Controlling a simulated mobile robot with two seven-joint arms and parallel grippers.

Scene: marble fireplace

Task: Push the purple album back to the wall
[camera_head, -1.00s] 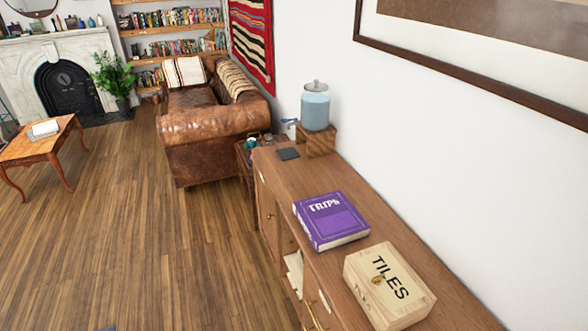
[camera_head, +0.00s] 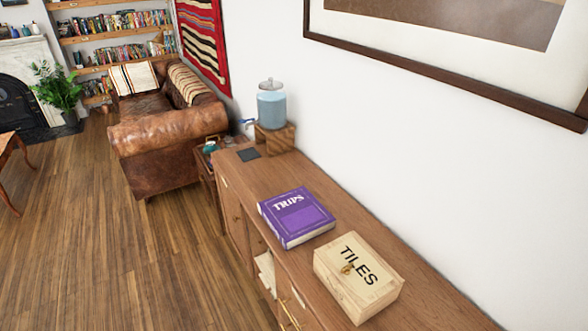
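The purple album (camera_head: 296,216), with "TRIPS" in white letters on its cover, lies flat on the wooden sideboard (camera_head: 262,178). Its left corner is close to the sideboard's front edge. A strip of bare wood lies between the album and the white wall (camera_head: 420,190) behind. Neither of my grippers shows in the head view.
A wooden box marked "TILES" (camera_head: 358,277) stands just right of the album, nearer to me. A blue glass dispenser (camera_head: 271,106) on a wooden block and a dark flat square (camera_head: 249,155) are at the far end. A framed picture hangs above.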

